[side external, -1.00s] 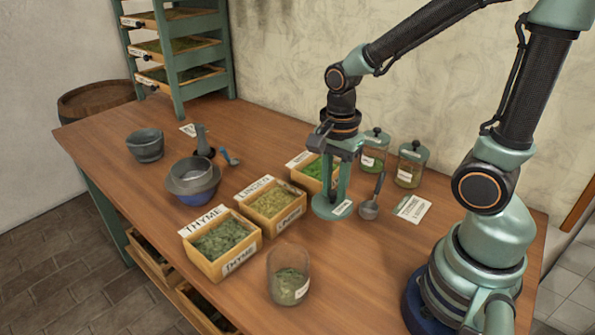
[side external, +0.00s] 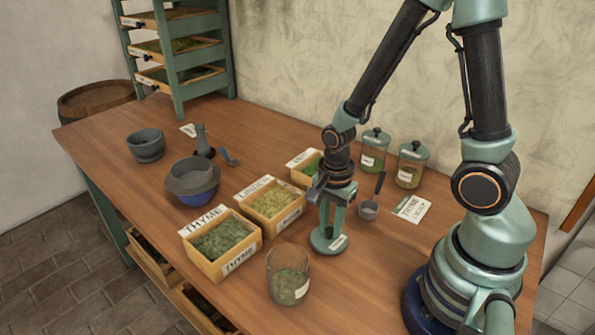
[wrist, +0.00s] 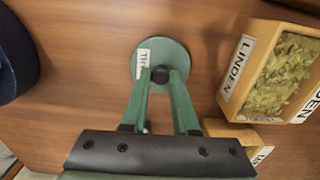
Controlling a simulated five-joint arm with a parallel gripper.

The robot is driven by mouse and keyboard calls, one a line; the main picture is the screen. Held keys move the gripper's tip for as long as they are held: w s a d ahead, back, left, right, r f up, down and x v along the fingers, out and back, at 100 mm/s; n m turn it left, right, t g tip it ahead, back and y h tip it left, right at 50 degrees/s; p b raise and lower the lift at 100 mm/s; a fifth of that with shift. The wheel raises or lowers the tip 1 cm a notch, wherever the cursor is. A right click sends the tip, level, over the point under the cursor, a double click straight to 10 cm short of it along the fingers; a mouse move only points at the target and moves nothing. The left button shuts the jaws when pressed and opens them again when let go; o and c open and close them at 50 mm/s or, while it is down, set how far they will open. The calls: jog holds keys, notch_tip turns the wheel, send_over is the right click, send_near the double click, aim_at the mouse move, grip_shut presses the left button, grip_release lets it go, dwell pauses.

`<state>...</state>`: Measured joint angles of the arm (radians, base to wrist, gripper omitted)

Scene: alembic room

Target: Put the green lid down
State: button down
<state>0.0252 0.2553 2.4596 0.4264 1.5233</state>
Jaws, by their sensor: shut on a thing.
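The green lid (side external: 320,244) is a round disc with a dark knob and a white label. My gripper (side external: 328,232) is shut on the knob and holds the lid level over the table, right of the linden box. In the wrist view the lid (wrist: 176,52) shows beyond the fingertips of my gripper (wrist: 160,76), its label partly reading "TH". I cannot tell if its underside touches the table. An open glass jar (side external: 288,272) with green herb inside stands in front of it, apart from the lid.
A thyme box (side external: 222,243), a linden box (side external: 272,203) and another herb box (side external: 303,168) stand to the left. A scoop (side external: 369,209), a thyme card (side external: 411,208) and two lidded jars (side external: 373,150) are behind right. Bare wood lies right of the open jar.

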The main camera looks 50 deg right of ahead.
jog(key=shift+f, duration=0.15)
jog(key=c, duration=0.7)
grip_release()
notch_tip(320, 180, up, 12)
notch_tip(320, 180, up, 10)
jog(key=r+n+t, duration=0.1)
jog(key=n+t, duration=0.5)
jog(key=n, duration=1.2)
send_over(330, 228)
jog(key=shift+w+a+f, duration=0.25)
jog(key=shift+w+a, duration=0.1)
jog(key=shift+w, duration=0.1)
